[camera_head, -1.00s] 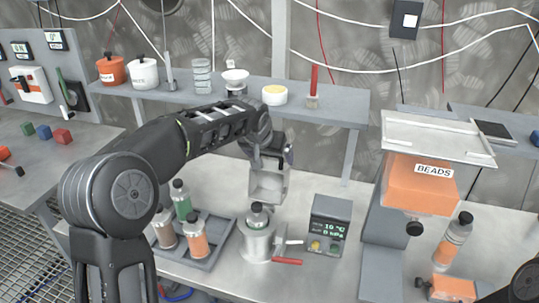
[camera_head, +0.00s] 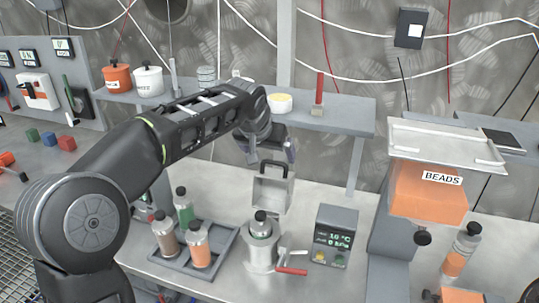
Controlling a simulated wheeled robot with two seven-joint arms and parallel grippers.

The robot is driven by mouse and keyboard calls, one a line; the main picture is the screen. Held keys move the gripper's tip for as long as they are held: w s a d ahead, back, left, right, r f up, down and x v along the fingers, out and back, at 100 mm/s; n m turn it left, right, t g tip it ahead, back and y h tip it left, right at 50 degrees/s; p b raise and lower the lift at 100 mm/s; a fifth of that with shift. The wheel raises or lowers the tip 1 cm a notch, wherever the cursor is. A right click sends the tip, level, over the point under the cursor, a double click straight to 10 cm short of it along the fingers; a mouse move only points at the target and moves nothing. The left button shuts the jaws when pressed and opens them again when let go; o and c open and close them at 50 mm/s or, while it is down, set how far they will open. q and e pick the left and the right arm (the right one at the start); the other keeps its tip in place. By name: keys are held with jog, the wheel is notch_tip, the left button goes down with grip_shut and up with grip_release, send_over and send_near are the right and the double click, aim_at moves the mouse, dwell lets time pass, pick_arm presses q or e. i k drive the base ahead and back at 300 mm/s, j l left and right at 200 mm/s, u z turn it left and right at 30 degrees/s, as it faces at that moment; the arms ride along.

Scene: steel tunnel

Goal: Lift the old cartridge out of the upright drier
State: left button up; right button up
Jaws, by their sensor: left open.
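The upright drier (camera_head: 261,256) is a pale metal cylinder on the bench, with a red-handled lever at its lower right. The old cartridge (camera_head: 261,228) stands upright in it. Its dark cap and greenish upper part show above the rim, and its lower body is hidden. A grey square plate with a black handle, seemingly the drier's raised lid (camera_head: 272,193), stands up just behind it. My left gripper (camera_head: 272,152) is open and empty above and behind the lid's handle, apart from the cartridge. My right gripper is out of view.
A tray (camera_head: 226,247) with several capped cartridges lies left of the drier. A small display box (camera_head: 334,236) stands to its right. An orange BEADS hopper (camera_head: 428,193) rises further right. The back shelf (camera_head: 345,119) holds pots and jars.

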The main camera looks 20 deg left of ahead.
aim_at(261, 227)
jog(key=k, duration=1)
